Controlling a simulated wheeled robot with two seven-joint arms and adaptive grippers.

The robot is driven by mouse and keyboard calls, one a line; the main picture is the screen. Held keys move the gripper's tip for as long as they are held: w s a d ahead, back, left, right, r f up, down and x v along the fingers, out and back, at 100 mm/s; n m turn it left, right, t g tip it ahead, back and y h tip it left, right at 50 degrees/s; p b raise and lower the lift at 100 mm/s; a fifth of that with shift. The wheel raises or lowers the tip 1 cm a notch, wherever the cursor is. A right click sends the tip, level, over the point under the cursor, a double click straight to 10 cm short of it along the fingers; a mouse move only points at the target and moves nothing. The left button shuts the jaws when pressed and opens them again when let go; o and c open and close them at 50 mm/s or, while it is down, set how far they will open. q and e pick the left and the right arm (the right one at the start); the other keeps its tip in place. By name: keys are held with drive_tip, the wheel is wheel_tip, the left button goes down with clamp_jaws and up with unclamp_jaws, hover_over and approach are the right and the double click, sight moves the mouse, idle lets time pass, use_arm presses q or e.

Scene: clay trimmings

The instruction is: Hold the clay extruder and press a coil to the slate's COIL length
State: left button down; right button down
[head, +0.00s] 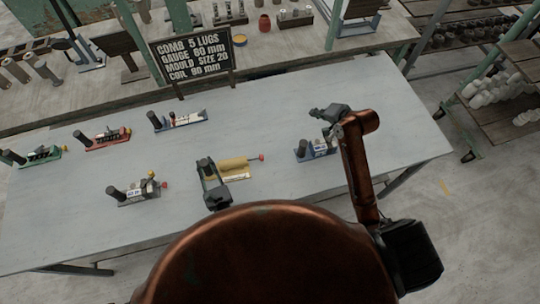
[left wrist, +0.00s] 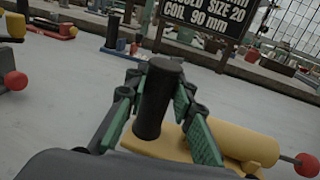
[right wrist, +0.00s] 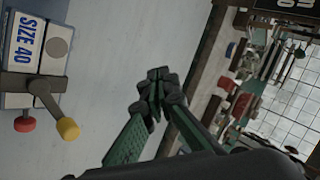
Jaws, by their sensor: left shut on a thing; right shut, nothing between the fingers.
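The clay extruder (head: 232,165), a yellow barrel on a yellow base with a red knob on its right end, lies near the table's front. My left gripper (head: 212,185) is shut on its upright black post, seen between the green fingers in the left wrist view (left wrist: 157,95). The yellow barrel (left wrist: 235,140) shows right of the post there. My right gripper (head: 335,112) is shut and empty above the table, apart from the extruder; its fingertips touch in the right wrist view (right wrist: 155,85). The slate (head: 193,57) reads COIL 90 mm. I see no coil.
A blue-based tool (head: 315,150) marked SIZE 40 in the right wrist view (right wrist: 35,50) stands below my right gripper. A white-labelled tool (head: 135,192) stands left of the extruder. Green (head: 35,155), red (head: 103,138) and blue (head: 178,121) tools line the back left. The table's right end is clear.

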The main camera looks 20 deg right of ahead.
sight(262, 157)
drive_tip(key=s+a+n+g+y, duration=0.15)
drive_tip(key=s+a+n, duration=0.25)
drive_tip(key=a, duration=0.4)
drive_tip(key=s+a+n+g+y, duration=0.1)
drive_tip(key=s+a+n+y, duration=0.2)
drive_tip(key=a+n, duration=0.35)
drive_tip(key=s+d+f+g+h, duration=0.2)
drive_tip(key=s+f, duration=0.1)
drive_tip(key=s, duration=0.2)
drive_tip(key=x, duration=0.9)
drive_tip(key=shift+w, duration=0.1)
drive_tip(key=a, duration=0.3)
drive_tip(key=shift+w+a+f, duration=0.1)
drive_tip(key=shift+w+f, duration=0.1)
drive_tip(key=shift+f, duration=0.1)
drive_tip(key=shift+a, duration=0.5)
